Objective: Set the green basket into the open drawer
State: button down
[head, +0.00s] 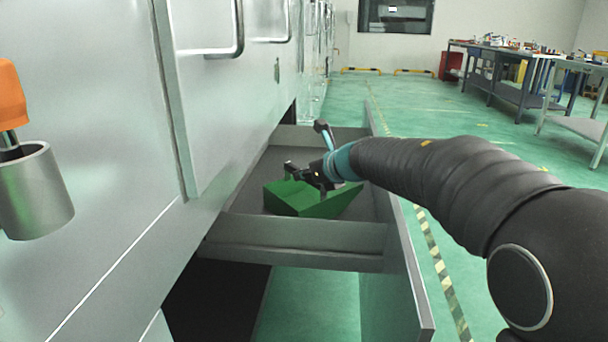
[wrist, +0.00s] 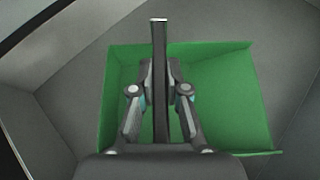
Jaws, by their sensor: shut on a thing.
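The green basket (head: 310,200) is inside the open drawer (head: 300,234), tilted in the head view. My gripper (head: 308,180) is above and at the basket, its fingers closed. In the wrist view the basket (wrist: 232,95) surrounds the gripper (wrist: 160,92), whose fingers are shut on a dark upright bar, the basket's handle (wrist: 160,30). The grey drawer floor (wrist: 75,85) shows around the basket. I cannot tell whether the basket's underside touches the drawer floor.
The drawer's side panel (head: 408,270) stands out from the grey cabinet (head: 110,130). A metal cup with an orange-handled tool (head: 35,195) is at the left. Workbenches (head: 510,75) stand at the far right. The green floor (head: 420,130) beyond the drawer is clear.

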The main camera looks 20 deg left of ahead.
jog(key=shift+f, duration=0.1)
jog(key=c, duration=1.2)
grip_release()
jog(key=shift+d+r, duration=0.1)
jog(key=shift+r, duration=0.1)
jog(key=p+v, duration=0.1)
jog(key=v, duration=1)
jog(key=shift+s+d+r, duration=0.15)
jog(key=shift+s+d, duration=0.1)
jog(key=shift+d, duration=0.05)
